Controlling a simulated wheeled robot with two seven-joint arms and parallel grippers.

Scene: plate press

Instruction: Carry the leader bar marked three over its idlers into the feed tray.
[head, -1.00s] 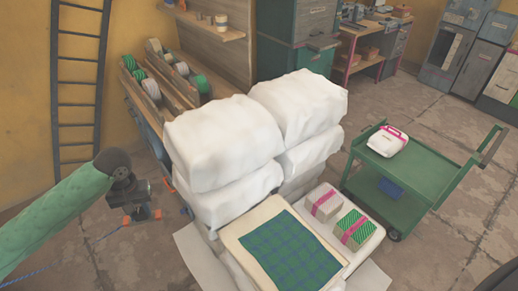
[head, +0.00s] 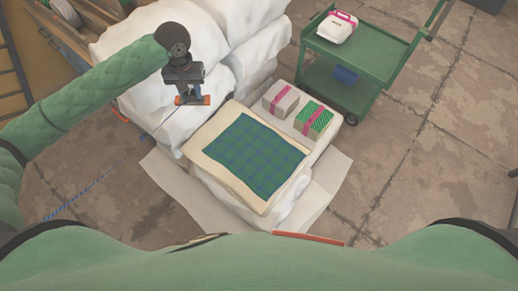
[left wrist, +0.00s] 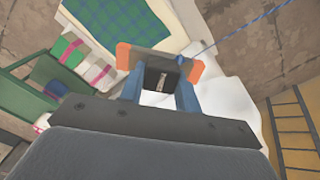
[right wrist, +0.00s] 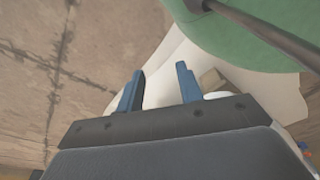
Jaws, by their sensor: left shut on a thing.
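My left gripper (head: 190,97) is shut on a bar with orange ends, the leader bar (head: 203,100), and holds it beside the white sacks and the plaid cloth's pad. In the left wrist view the bar (left wrist: 123,56) lies across the two blue fingers. A blue cord (left wrist: 237,37) runs from its side toward the upper right. I cannot read a number on it. My right gripper (right wrist: 160,85) shows only in the right wrist view, with its blue fingers apart and nothing between them. I cannot make out the feed tray or the idlers for certain.
White sacks (head: 140,50) are piled at upper left. A plaid cloth (head: 250,155) lies on a cream pad, beside two banded boxes (head: 280,99). A green cart (head: 375,55) with a white case stands at upper right. Bare floor lies to the right.

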